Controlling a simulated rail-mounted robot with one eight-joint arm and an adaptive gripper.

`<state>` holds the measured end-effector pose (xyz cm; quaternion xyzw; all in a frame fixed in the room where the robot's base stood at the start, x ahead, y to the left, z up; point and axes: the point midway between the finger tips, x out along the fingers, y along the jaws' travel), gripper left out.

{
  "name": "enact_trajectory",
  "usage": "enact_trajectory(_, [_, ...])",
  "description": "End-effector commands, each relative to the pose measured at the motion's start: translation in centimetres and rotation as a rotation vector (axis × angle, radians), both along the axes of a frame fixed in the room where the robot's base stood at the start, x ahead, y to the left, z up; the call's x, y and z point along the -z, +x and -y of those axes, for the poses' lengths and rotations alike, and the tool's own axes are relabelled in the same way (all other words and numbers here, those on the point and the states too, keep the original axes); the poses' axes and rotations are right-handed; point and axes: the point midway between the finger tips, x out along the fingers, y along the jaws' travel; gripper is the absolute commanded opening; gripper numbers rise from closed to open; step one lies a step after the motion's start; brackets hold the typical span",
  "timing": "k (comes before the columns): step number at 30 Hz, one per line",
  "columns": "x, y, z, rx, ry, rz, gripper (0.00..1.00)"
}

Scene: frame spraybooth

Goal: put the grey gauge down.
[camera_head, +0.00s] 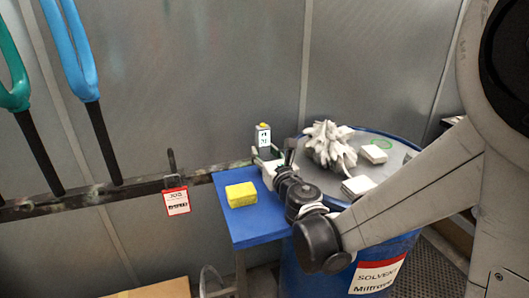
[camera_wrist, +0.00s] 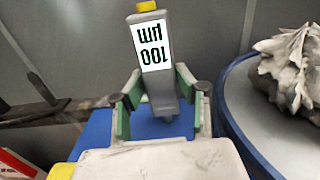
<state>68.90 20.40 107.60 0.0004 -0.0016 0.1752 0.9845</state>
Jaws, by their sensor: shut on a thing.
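The grey gauge (camera_head: 263,138) has a yellow top and a white label. In the wrist view the gauge (camera_wrist: 158,92) shows the label "100 µm", upside down, and stands between the green-padded fingers. My gripper (camera_head: 267,157) is shut on it, near the back edge of the small blue table (camera_head: 257,228). The blue table top (camera_wrist: 96,136) shows behind and below the fingers in the wrist view. The gauge's lower end appears to hang over the table; I cannot tell the exact gap.
A wall rail (camera_head: 100,196) with a red-white tag (camera_head: 176,201) runs left. The table's front is bare.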

Motion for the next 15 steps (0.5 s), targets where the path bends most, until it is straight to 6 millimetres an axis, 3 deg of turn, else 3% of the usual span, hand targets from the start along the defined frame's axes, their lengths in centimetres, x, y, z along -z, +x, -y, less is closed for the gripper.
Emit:
enact_trajectory(1, [0.27,0.00,0.00,0.000,0.000,0.000,0.00])
enact_trajectory(2, [0.22,0.00,0.00,0.000,0.000,0.000,0.33])
enact_trajectory(6, [0.14,0.00,0.00,0.000,0.000,0.000,0.49])
enact_trajectory(15, [-0.03,0.00,0.00,0.000,0.000,0.000,0.49])
